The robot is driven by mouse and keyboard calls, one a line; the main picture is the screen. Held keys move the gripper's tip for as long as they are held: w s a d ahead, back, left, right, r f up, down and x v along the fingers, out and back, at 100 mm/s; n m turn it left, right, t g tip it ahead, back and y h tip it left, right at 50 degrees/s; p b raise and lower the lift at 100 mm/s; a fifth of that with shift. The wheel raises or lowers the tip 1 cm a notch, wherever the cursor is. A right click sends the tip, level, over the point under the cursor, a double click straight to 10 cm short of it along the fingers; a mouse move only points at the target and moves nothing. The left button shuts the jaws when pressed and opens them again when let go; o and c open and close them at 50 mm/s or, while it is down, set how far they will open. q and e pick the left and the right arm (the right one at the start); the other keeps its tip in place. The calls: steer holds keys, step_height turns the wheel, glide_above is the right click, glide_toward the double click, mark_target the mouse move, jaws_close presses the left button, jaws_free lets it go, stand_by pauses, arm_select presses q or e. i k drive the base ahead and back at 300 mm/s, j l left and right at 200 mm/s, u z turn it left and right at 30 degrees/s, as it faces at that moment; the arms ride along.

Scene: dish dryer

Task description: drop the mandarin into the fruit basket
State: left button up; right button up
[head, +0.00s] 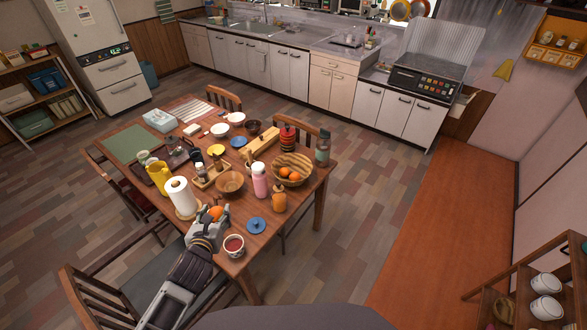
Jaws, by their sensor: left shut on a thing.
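The mandarin (216,212) is a small orange fruit at the near side of the wooden table (198,232). My left gripper (213,216) is shut on it; its fingers partly cover the fruit. I cannot tell whether the mandarin touches the tabletop. The gripper is to the left of the basket and nearer to me. My right gripper is not in view.
A paper towel roll (180,195) is left of the gripper. A blue lid (256,225) and a cup (234,245) are at the near edge.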

mark_target(292, 172)
steer(key=i+l+u, duration=0.1)
steer(key=l, duration=0.25)
steer(key=i+l+u, duration=0.1)
steer(key=l, duration=0.25)
steer(key=i+l+u, duration=0.15)
steer(key=l, duration=0.2)
steer(key=i+l+u, duration=0.1)
steer(key=l, duration=0.3)
steer(key=i+l+u, duration=0.1)
steer(key=l, duration=0.25)
steer(key=i, duration=0.05)
